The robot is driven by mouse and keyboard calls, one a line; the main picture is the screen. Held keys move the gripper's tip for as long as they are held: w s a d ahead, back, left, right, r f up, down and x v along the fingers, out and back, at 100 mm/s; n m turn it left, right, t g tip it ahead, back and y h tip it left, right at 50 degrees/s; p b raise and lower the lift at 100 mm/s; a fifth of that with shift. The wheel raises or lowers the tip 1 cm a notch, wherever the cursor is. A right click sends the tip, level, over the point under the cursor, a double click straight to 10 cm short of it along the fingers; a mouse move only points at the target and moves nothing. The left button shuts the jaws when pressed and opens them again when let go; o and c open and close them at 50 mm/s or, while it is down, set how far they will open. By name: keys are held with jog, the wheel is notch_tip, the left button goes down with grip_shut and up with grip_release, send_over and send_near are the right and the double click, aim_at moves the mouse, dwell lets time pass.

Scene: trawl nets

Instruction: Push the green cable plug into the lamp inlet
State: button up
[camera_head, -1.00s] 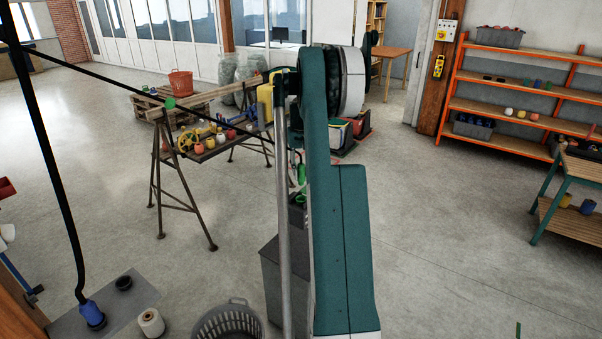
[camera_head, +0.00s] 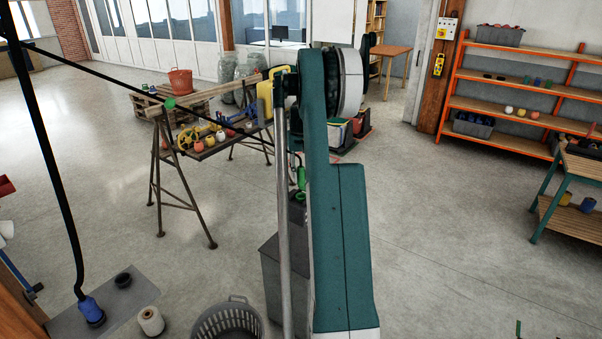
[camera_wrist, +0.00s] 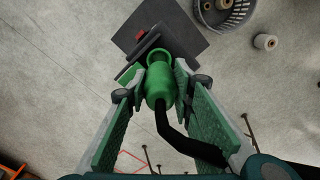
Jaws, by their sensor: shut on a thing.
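My gripper (camera_wrist: 161,78) is shut on the green cable plug (camera_wrist: 159,94), its padded fingers on either side. A black cable trails from the plug's near end. A green round collar (camera_wrist: 159,56), which looks like the lamp inlet, lies directly beyond the plug's nose, over a dark grey box top. I cannot tell whether the nose is inside it. In the head view the green plug (camera_head: 301,178) appears upright just above the green-rimmed inlet (camera_head: 299,197) on a grey box (camera_head: 270,262). My arm hides much of this, including the fingers.
A grey basket (camera_head: 228,322) and a white spool (camera_head: 150,320) stand left of the box. A blue plug (camera_head: 91,309) on a black cable sits on a grey plate. A trestle table (camera_head: 205,148) with floats stands behind.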

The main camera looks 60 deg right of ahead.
aim_at(301, 187)
jog(key=shift+d+f+b, duration=0.1)
jog(key=shift+f+b, duration=0.95)
jog(key=shift+f, duration=1.65)
jog(key=shift+f+b, duration=0.35)
jog(key=shift+f, duration=0.35)
jog(key=o, duration=1.2)
jog(key=shift+r, duration=0.1)
jog(key=shift+r, duration=5.9)
